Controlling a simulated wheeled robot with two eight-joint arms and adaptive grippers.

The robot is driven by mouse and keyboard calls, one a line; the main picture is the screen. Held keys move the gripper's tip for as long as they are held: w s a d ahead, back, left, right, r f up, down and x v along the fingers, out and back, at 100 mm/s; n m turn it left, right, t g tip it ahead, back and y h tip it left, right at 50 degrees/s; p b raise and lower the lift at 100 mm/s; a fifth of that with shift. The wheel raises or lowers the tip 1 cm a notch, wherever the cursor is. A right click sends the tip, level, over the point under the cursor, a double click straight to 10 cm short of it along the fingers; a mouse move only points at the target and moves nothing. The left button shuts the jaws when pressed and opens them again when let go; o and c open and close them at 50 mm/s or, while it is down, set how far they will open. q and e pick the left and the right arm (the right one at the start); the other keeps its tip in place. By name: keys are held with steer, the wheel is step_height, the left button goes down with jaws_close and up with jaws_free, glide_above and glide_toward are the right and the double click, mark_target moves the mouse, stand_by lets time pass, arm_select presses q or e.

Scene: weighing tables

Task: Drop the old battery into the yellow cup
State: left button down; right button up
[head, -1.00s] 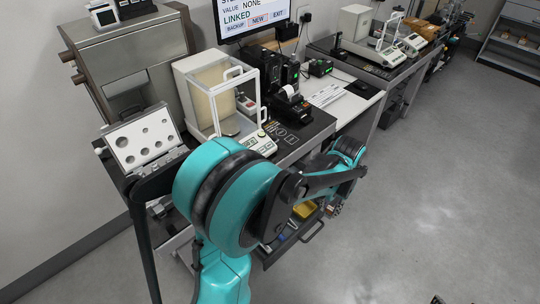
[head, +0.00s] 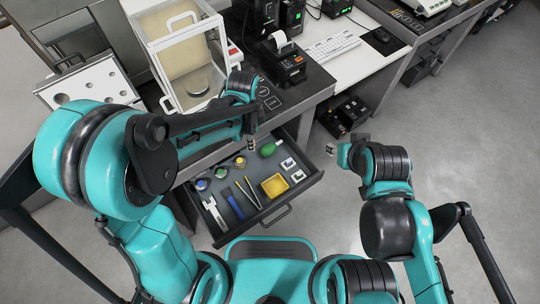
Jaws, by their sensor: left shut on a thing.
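The yellow cup (head: 275,186), a small square open one, sits in the right part of the pulled-out drawer (head: 277,219). My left gripper (head: 250,146) points down above the back of the drawer, behind and left of the cup. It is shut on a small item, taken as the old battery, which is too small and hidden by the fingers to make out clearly. My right gripper (head: 334,149) is to the right of the drawer, over the floor. Its jaws are too small to read.
The drawer also holds a green bulb (head: 268,149), small white pieces (head: 289,163), a blue tool (head: 235,207) and several small jars (head: 220,172). A glass-walled balance (head: 180,60) and a printer (head: 285,64) stand on the table above.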

arm_select(q)
steer(key=s+d+f+m+b, duration=0.4)
steer(key=f+m, duration=0.5)
steer(key=m, duration=0.3)
steer(key=d+b, duration=0.1)
steer(key=d, duration=0.1)
steer(key=shift+d+f+b, duration=0.3)
steer(key=shift+d+f, duration=0.1)
steer(key=c, duration=1.3)
jaws_free()
steer(key=shift+o, duration=0.2)
steer(key=shift+r, duration=0.1)
